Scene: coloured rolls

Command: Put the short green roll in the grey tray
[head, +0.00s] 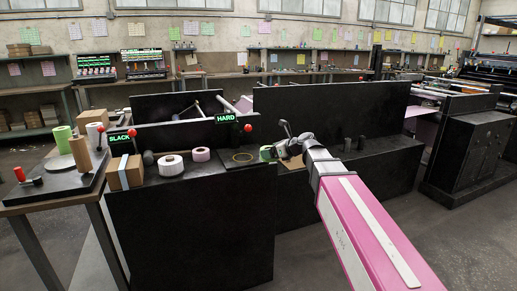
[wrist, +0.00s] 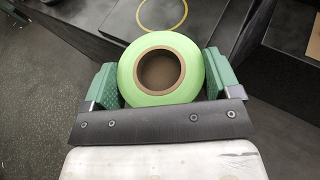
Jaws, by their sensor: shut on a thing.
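The short green roll (wrist: 127,75) sits between the two green finger pads of my gripper (wrist: 160,84) in the wrist view, its brown core facing the camera. My gripper is shut on it. In the head view my gripper (head: 275,151) is at the end of the pink arm, beside the black bench top, and the green roll (head: 265,153) shows at its left side. A flat dark grey surface with a thin yellow ring (head: 243,157) lies just left of the roll; the ring (wrist: 184,14) is beyond the roll in the wrist view. I cannot tell whether this surface is the grey tray.
A white roll (head: 171,166), a pinkish roll (head: 201,154) and a cardboard box (head: 125,173) stand on the black bench (head: 190,235). Red-knobbed levers rise behind them. Another green roll (head: 62,139) is on the left table. A tall black panel (head: 330,115) stands behind my gripper.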

